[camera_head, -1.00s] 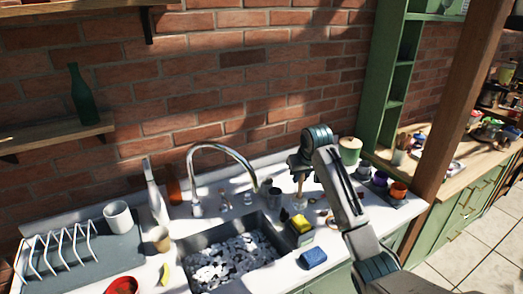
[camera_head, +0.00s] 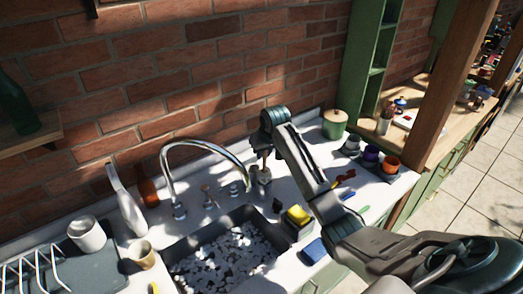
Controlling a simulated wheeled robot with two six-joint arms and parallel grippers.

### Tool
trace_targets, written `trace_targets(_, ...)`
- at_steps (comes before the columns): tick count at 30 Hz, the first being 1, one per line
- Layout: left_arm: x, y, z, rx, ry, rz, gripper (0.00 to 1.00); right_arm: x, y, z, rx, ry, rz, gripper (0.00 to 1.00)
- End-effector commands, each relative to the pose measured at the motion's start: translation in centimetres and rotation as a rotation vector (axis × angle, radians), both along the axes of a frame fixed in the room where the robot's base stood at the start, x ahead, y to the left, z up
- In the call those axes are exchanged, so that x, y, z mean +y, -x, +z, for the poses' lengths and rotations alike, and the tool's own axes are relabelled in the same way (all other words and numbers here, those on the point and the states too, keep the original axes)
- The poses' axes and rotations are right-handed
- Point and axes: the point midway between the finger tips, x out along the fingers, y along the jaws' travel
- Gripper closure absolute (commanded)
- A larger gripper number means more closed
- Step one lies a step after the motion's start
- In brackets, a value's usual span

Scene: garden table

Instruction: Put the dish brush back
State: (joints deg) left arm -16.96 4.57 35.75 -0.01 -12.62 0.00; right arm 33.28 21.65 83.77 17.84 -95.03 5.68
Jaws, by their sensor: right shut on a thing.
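My right gripper (camera_head: 262,140) points down behind the right part of the sink. It is shut on the dish brush (camera_head: 264,160), of which only a short pale, brownish part shows below the fingers. The brush is roughly upright, and its lower end is over or inside a small grey cup (camera_head: 261,177) at the back of the counter. I cannot tell whether it touches the cup. My left gripper is not in view.
The sink (camera_head: 174,250) holds many pale pieces, with a curved faucet (camera_head: 205,143) behind it. A yellow sponge (camera_head: 298,214) and a blue sponge (camera_head: 314,251) sit right of it. A lidded canister (camera_head: 335,124) and an orange cup (camera_head: 391,163) stand farther right.

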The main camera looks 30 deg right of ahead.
Motion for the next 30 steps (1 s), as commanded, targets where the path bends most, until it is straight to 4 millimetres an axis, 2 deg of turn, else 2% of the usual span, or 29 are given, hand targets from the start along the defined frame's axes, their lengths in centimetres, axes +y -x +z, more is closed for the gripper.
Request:
trace_targets(7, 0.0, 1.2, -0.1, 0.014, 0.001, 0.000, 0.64, 0.0, 0.0, -1.8, 0.001, -0.001, 0.000, 1.00)
trace_targets(18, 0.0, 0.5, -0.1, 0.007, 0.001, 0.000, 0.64, 0.1, 0.0, -5.2, 0.001, -0.001, 0.001, 1.00)
trace_targets(30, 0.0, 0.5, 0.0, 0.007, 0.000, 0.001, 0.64, 0.0, 0.0, -5.9, 0.000, -0.001, 0.000, 1.00)
